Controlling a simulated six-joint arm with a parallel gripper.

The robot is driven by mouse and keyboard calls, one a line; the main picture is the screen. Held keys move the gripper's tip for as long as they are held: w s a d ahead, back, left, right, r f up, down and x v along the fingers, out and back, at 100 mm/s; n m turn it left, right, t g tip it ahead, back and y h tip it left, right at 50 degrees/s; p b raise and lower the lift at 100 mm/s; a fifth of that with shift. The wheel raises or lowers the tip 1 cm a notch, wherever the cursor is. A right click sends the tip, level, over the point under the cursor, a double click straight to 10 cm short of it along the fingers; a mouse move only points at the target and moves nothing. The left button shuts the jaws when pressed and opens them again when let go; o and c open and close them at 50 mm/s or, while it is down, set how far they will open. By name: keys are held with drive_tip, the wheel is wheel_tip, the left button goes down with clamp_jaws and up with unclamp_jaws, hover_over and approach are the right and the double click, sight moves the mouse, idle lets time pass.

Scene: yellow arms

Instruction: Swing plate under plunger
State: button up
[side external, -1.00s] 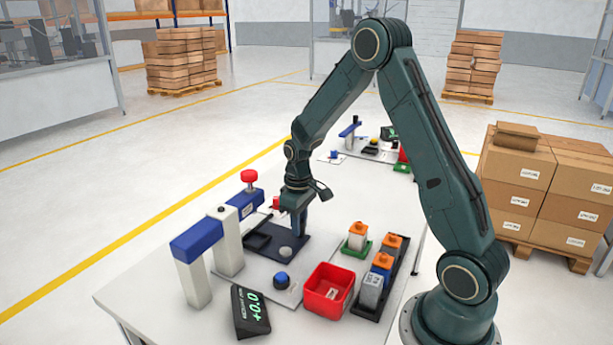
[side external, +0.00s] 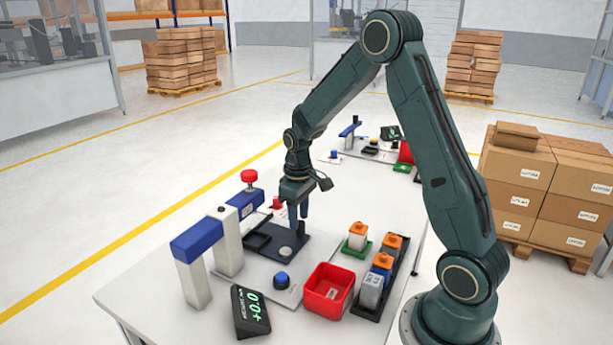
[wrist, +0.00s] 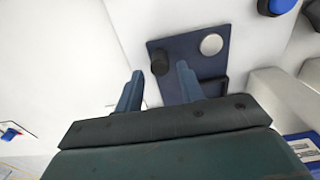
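A dark blue plate (side external: 288,243) lies flat on the white table, with a silver disc (side external: 285,252) and an upright black peg (side external: 299,229) on it. The plate (wrist: 190,72), disc (wrist: 211,44) and peg (wrist: 160,63) also show in the wrist view. The plunger, with a red knob (side external: 249,176), is on a blue arm and white post to the left of the plate. My gripper (side external: 298,214) is above the peg; in the wrist view (wrist: 160,69) its fingers are apart and empty, with the peg seen between and beyond their tips. A black frame (side external: 259,241) is at the plate's left end.
A blue button (side external: 282,280), a red bin (side external: 329,288) and a black display (side external: 251,311) stand towards the front. A green tray (side external: 356,248) and a black rack (side external: 398,263) hold orange-topped parts at the right.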

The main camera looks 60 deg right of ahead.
drive_tip(key=shift+r, duration=2.45)
drive_tip(key=shift+r, duration=0.1)
drive_tip(key=shift+s+a+r, duration=0.1)
drive_tip(key=shift+a+r, duration=0.1)
drive_tip(key=s+a+r+t, duration=0.3)
drive_tip(key=s+a+r, duration=0.6)
drive_tip(key=r, duration=0.3)
drive_tip(key=s+a+r+t, duration=0.1)
drive_tip(key=s+a, duration=0.1)
drive_tip(key=s, duration=0.4)
drive_tip(key=s+a+r+t, duration=0.1)
drive_tip(key=s+a, duration=0.2)
drive_tip(key=s, duration=0.3)
drive_tip(key=shift+a+r+t, duration=0.15)
drive_tip(key=shift+a+t, duration=0.15)
drive_tip(key=shift+a, duration=0.05)
